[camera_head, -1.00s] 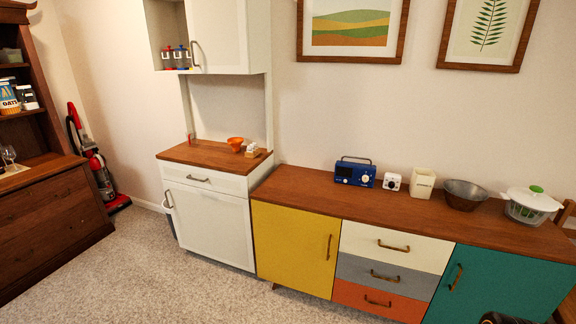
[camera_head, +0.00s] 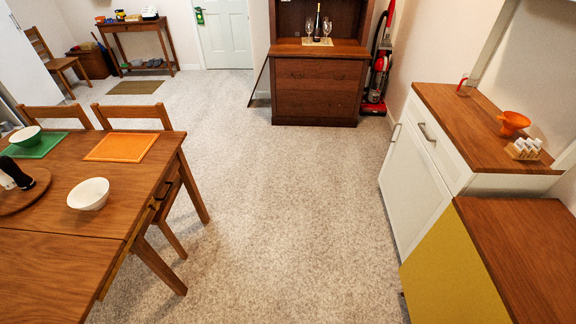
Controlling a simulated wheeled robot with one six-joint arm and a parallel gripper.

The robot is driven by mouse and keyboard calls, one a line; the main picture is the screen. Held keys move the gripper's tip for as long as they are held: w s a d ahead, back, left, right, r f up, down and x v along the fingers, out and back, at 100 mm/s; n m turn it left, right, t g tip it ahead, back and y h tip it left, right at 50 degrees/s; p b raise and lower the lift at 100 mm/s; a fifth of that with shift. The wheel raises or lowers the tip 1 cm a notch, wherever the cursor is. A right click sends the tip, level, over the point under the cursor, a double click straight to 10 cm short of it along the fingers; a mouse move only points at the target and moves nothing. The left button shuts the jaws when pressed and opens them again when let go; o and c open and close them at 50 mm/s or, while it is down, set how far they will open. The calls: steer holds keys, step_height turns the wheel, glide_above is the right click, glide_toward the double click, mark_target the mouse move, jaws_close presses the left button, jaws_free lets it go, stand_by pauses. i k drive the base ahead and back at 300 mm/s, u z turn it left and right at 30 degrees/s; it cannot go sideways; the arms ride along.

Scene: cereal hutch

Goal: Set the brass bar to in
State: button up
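I cannot tell which piece is the brass bar. The white cereal hutch (camera_head: 415,196) stands at the right, its drawer front and door seen at a steep angle. Another handle (camera_head: 395,136) is on the door below. My gripper is not in view.
Carpet (camera_head: 290,210) is clear between the dining table (camera_head: 60,265) and the hutch. A yellow-sided cabinet (camera_head: 450,270) stands at lower right. An orange funnel-shaped bowl (camera_head: 513,121) sits on the hutch counter. A dark wood cabinet (camera_head: 315,95) and red vacuum (camera_head: 378,75) stand at the back.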

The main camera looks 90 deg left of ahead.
mark_target(156, 206)
steer(key=u, duration=4.5)
steer(key=i, duration=1.65)
steer(key=u, duration=0.3)
steer(key=k, duration=0.2)
steer(key=z, duration=0.25)
